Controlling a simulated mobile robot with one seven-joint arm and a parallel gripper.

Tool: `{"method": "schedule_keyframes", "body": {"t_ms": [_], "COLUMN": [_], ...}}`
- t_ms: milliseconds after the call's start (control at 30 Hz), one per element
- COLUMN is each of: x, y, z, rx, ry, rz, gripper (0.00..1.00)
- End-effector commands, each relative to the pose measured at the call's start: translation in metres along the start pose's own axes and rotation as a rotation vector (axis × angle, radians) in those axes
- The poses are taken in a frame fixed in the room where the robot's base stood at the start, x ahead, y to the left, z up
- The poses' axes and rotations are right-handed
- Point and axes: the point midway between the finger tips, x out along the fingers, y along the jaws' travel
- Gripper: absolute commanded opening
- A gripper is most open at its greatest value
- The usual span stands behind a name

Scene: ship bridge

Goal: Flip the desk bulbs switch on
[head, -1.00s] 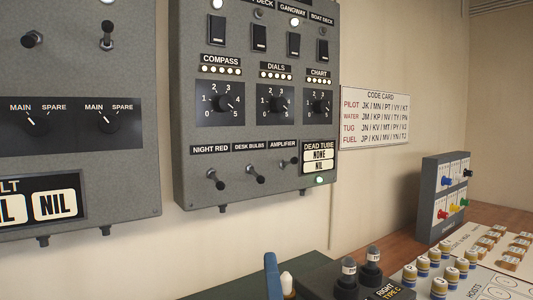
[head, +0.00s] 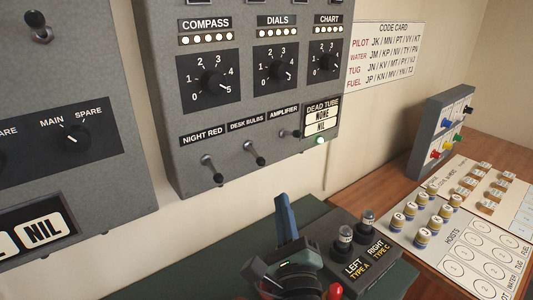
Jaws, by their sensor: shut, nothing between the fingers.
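The desk bulbs switch (head: 255,153) is a dark toggle under the "DESK BULBS" label, on the lower part of the grey wall panel (head: 172,120). Its lever tilts downward, like the night red switch (head: 212,169) to its left. My gripper (head: 282,199) is at the lower middle of the head view, with blue fingers pointing up and a dark body below. The fingers are shut and empty. In the picture they are below and right of the desk bulbs lever, with a gap between them.
The amplifier switch (head: 291,134) is to the right, its lever nearer level. Several capped pegs (head: 425,222) stand on a white board farther right.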

Motion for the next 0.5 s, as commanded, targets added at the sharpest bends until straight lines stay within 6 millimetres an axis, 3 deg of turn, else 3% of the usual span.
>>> {"method": "schedule_keyframes", "body": {"t_ms": [333,500], "x": [0.001,0.016], "y": [0.0,0.0], "z": [-0.001,0.0], "rx": [0.0,0.001], "ry": [0.0,-0.001], "rz": [0.0,-0.001], "gripper": [0.0,0.0]}}
